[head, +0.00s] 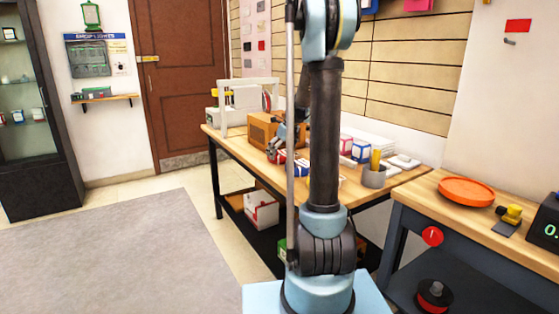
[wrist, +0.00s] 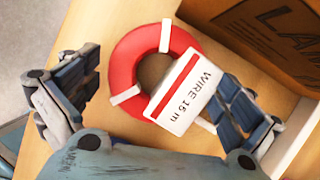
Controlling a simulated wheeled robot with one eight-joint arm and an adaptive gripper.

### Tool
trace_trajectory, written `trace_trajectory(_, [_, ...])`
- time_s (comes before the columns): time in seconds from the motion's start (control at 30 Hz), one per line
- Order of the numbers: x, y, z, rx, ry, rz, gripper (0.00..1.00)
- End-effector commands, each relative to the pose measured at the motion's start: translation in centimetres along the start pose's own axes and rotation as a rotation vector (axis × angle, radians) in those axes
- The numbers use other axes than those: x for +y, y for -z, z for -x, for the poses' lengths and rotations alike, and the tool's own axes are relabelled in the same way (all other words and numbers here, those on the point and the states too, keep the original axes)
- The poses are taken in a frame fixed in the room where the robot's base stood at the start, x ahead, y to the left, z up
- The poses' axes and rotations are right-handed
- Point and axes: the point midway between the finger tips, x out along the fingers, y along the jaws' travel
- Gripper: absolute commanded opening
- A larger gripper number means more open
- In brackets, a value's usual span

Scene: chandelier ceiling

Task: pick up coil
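The coil (wrist: 123,70) is a red ring with white bands and a white label reading "WIRE 15 m". In the wrist view it lies flat on the wooden table (wrist: 75,150). My gripper (wrist: 158,75) is open, with one finger left of the coil and the other to its right by the label; no grip on the coil shows. In the head view my gripper (head: 277,144) is low over the table beside a cardboard box, partly hidden by my arm. A small red patch below it may be the coil.
The cardboard box (wrist: 265,40) stands close to the coil's right, with a pale edge (wrist: 293,138) near the right finger. Small boxes (head: 360,150) and a grey cup (head: 374,177) stand further right on the table. An orange plate (head: 466,191) is on another bench.

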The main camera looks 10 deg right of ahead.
Motion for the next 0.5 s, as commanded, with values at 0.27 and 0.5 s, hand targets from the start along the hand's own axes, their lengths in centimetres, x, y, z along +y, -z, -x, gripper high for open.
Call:
trace_trajectory(0.27, [-0.16, 0.11, 0.06, 0.0, 0.0, -0.002, 0.53])
trace_trajectory(0.5, [-0.18, 0.09, 0.15, 0.0, 0.001, -0.002, 0.53])
